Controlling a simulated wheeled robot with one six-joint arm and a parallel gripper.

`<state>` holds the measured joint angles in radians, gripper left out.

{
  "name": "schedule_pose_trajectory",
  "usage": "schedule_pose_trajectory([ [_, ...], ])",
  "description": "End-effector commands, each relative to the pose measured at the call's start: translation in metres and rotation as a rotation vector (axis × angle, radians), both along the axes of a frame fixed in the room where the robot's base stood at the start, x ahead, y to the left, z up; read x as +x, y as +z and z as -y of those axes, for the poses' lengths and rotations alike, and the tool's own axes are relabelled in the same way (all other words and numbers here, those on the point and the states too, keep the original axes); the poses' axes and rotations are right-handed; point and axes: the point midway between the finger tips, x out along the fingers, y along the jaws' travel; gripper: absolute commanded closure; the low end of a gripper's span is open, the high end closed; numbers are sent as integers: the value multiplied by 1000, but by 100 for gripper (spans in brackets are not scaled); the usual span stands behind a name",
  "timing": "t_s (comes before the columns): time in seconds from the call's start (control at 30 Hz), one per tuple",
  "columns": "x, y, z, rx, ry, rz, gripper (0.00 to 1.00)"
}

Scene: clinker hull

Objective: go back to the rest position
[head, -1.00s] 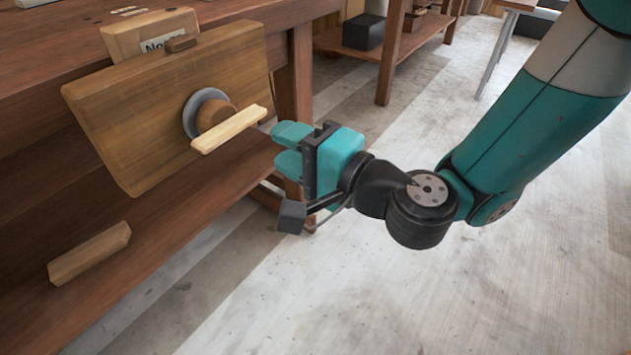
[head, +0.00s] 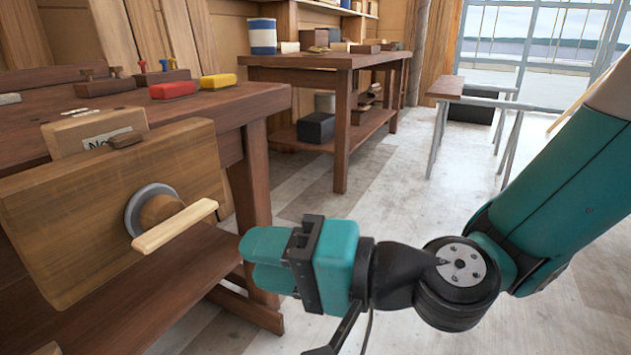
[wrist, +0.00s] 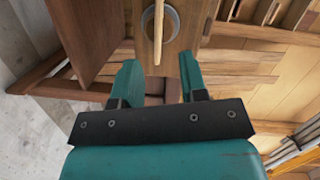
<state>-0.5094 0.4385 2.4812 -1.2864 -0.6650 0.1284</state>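My gripper (head: 262,260) is in the head view, to the right of and a little below a wooden vise handle (head: 175,226), apart from it. In the wrist view its two teal fingers (wrist: 159,68) stand apart with nothing held between them. The pale vise handle shows ahead of them there (wrist: 158,32). My arm reaches in from the right side of the head view.
The vise's wooden jaw board (head: 70,215) sticks out from the workbench (head: 262,170) at left. Red (head: 173,90) and yellow (head: 218,81) blocks lie on the bench. A second bench (head: 340,120) stands behind. Open floor (head: 400,190) lies beyond my arm.

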Motion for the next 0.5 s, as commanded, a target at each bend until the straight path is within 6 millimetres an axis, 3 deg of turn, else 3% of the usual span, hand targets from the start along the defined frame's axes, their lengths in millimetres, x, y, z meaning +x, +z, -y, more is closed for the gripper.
schedule_pose_trajectory([
  [0.07, -16, 6, 15, -123, 111, 134, 61],
  [0.2, -36, -8, 59, -428, 280, 295, 61],
  [0.5, -55, -28, 176, -973, 410, 305, 61],
])
